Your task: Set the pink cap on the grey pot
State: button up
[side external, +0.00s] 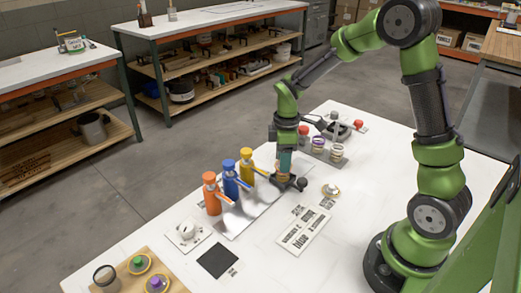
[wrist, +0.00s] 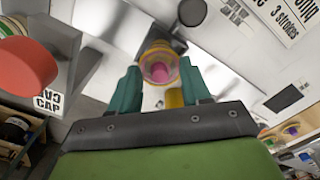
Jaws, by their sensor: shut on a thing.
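My gripper (wrist: 160,88) is shut on a round thing with a pink middle and a pale yellowish rim, which I take to be the pink cap (wrist: 159,71). It sits between the teal fingers in the wrist view. In the side view my gripper (side external: 284,174) points down just above a dark stand, and its fingers mostly hide what they hold. I cannot tell for sure which thing is the grey pot. A dark greyish jar (side external: 105,277) stands on the wooden tray at the lower left, and a pale round piece (side external: 187,231) sits on a white card.
Orange (side external: 211,195), blue (side external: 231,182) and yellow (side external: 247,168) bottles stand left of my gripper. A rack (side external: 326,153) with small round pieces is behind it. A red knob (wrist: 24,65) is close at the wrist view's left. A black square (side external: 217,261) lies flat in front.

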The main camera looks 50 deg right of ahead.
jog(key=o, duration=1.5)
jog(key=shift+r, duration=0.1)
jog(key=shift+r, duration=2.45)
